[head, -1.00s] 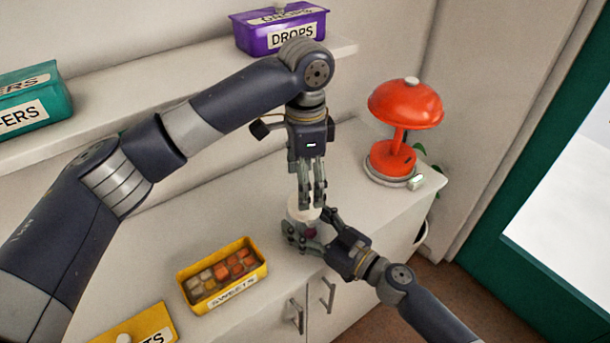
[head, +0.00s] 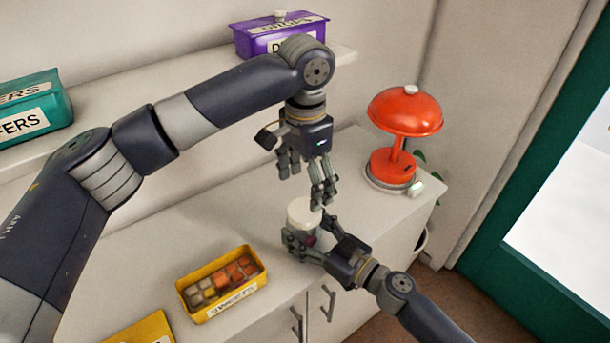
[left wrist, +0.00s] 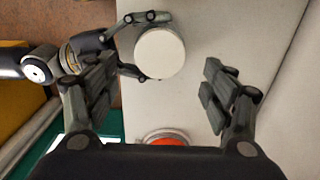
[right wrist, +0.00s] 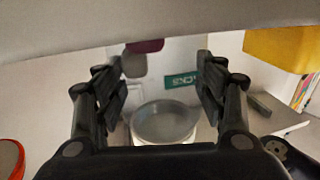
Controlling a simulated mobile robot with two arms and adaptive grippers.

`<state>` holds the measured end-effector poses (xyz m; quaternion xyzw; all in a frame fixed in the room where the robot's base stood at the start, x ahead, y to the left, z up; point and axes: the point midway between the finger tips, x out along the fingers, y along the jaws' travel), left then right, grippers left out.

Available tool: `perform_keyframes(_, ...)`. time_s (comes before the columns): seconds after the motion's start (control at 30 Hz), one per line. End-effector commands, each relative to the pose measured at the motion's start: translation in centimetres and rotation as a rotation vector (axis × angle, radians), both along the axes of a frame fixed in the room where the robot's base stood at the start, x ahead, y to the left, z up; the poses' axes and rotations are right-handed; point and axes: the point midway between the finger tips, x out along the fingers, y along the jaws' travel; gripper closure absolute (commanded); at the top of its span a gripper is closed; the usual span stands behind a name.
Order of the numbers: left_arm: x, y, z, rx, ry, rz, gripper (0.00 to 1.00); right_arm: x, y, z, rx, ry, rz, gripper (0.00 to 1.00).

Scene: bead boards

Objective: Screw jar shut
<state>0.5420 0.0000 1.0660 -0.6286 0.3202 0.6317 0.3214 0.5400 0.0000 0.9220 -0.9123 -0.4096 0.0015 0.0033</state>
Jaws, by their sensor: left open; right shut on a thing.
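A jar with a white round lid (head: 303,212) stands upright at the counter's front edge. The lid's top also shows in the left wrist view (left wrist: 160,53). The lid rests on the jar; I cannot tell how tightly. The jar's body is mostly hidden by my right gripper (head: 309,230), which is shut around it from the right; something dark red (right wrist: 145,45) shows at the jar. My left gripper (head: 307,178) is open and empty just above the lid, its fingers (left wrist: 150,85) apart and clear of it.
A yellow box of sweets (head: 222,310) sits on the counter (head: 190,240) left of the jar. A red lamp (head: 405,110) stands at the back right. A purple box (head: 250,45) and a teal box (head: 55,125) stand on the shelf above.

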Motion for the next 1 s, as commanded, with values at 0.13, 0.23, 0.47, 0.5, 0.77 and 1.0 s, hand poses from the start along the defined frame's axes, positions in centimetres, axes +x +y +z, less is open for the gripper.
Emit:
perform_keyframes(0.13, -0.1, 0.1, -2.5, 0.002, 0.004, 0.001, 0.25, 0.0, 0.0, 0.0, 0.0, 0.001, 0.0, 1.0)
perform_keyframes(0.23, -0.1, 0.1, -4.1, 0.002, 0.004, 0.001, 0.25, 0.0, 0.0, 0.0, 0.0, 0.001, 0.0, 1.0)
perform_keyframes(0.47, -0.1, 0.1, -6.3, 0.002, 0.001, 0.0, 0.25, 0.0, 0.0, 0.0, 0.0, 0.001, 0.0, 1.0)
perform_keyframes(0.5, -0.1, 0.1, -6.5, 0.002, 0.001, 0.0, 0.25, 0.0, 0.0, 0.0, 0.0, 0.001, 0.0, 1.0)
perform_keyframes(0.77, -0.1, 0.1, -6.6, 0.0, 0.001, 0.0, 0.25, 0.0, 0.0, -0.1, 0.0, 0.001, 0.0, 1.0)
perform_keyframes(1.0, -0.1, 0.1, -6.6, 0.0, 0.001, 0.0, 0.68, 0.0, 0.0, -0.1, 0.0, 0.001, 0.0, 1.0)
